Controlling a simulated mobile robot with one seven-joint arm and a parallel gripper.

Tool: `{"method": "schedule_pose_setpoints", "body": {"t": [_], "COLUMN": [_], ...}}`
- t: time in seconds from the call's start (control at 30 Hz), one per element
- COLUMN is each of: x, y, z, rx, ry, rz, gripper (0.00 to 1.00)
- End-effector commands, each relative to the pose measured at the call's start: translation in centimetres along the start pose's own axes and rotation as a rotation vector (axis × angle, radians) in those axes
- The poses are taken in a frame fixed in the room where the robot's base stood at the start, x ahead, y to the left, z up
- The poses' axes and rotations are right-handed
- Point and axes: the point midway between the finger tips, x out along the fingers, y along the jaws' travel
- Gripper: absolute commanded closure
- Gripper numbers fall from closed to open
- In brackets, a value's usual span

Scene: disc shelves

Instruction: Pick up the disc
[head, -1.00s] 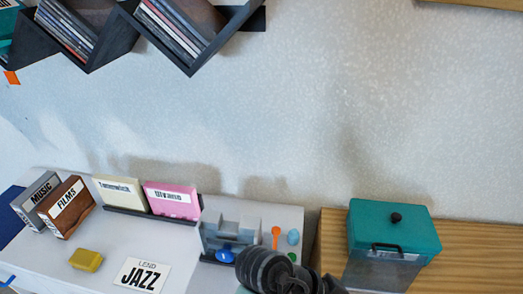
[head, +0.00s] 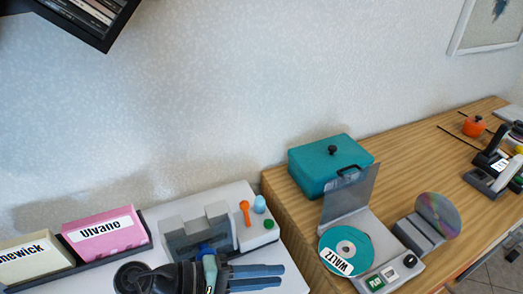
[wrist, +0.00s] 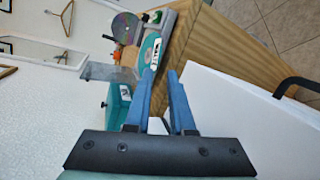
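A teal disc (head: 345,250) with a white WALTZ label lies in a grey player (head: 404,272) with its clear lid (head: 352,195) raised. The disc also shows in the wrist view (wrist: 149,50), beyond my fingertips. A shiny silver disc (head: 438,215) stands upright in a grey holder (head: 418,236) to the right of the player; it shows in the wrist view too (wrist: 125,28). My gripper (head: 283,276) is left of the player, over the white surface, with its blue fingers pointing right. In the wrist view its fingers (wrist: 161,73) are apart with nothing between them.
A teal lidded box (head: 325,168) stands behind the player on the wooden desk (head: 400,160). Pink (head: 104,233) and cream (head: 30,257) cases stand at the left. An orange pot (head: 474,125) and dark devices (head: 494,165) are at the far right.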

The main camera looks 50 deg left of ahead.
Motion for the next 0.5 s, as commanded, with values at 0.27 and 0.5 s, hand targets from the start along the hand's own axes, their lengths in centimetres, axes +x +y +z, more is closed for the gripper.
{"method": "schedule_pose_setpoints", "body": {"t": [0.27, 0.5], "x": [0.0, 1.4], "y": [0.0, -0.1], "z": [0.0, 0.1], "rx": [0.003, 0.004], "ry": [0.001, -0.003], "rz": [-0.002, -0.004], "gripper": [0.78, 0.78]}}
